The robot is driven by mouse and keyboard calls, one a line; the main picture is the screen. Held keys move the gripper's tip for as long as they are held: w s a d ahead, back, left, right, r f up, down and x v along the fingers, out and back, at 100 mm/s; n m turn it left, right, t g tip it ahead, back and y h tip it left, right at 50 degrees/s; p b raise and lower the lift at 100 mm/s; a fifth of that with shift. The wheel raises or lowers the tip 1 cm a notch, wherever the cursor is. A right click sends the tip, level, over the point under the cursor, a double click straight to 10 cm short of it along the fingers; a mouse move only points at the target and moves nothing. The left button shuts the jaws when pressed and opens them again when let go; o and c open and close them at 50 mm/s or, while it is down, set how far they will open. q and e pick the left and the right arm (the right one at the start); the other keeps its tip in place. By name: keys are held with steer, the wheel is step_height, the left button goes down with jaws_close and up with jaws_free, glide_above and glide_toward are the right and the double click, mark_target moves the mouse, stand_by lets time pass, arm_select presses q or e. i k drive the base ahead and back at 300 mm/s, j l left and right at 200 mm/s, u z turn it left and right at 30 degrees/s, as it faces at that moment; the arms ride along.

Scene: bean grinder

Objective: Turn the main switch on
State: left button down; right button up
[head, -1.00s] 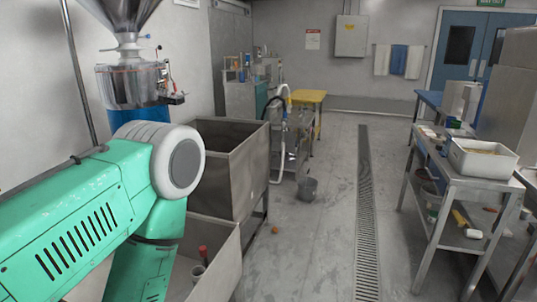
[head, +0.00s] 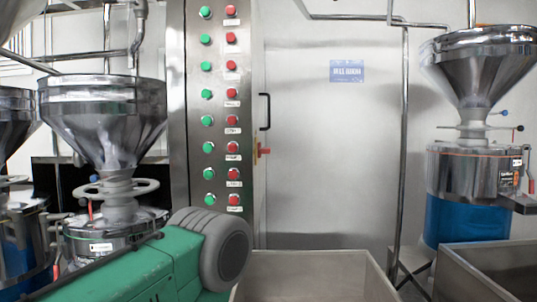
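A tall steel control cabinet (head: 180,120) stands left of the middle in the head view. Its narrow front has a column of green buttons (head: 207,93) and a column of red buttons (head: 231,92) with white labels. A small red and yellow switch (head: 263,151), which looks like the main switch, sits on the cabinet's right side below a black handle (head: 264,111). Its exact setting is too small to tell. My green left arm crosses the lower left, below the cabinet. Neither gripper shows.
A steel grinder with a funnel hopper (head: 106,110) stands left of the cabinet. Another grinder (head: 470,170) with a blue lower body stands at the right. Open steel bins (head: 310,273) fill the lower middle and right. A plain wall panel with a blue sign (head: 347,71) is behind.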

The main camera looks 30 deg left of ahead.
mark_target(261, 150)
steer(key=i+l+u, duration=0.2)
steer(key=u, duration=0.25)
steer(key=i+l+u, duration=0.1)
steer(key=l+u, duration=0.35)
steer(key=i+l+u, duration=0.1)
steer(key=l+u, duration=0.3)
steer(key=j, duration=0.1)
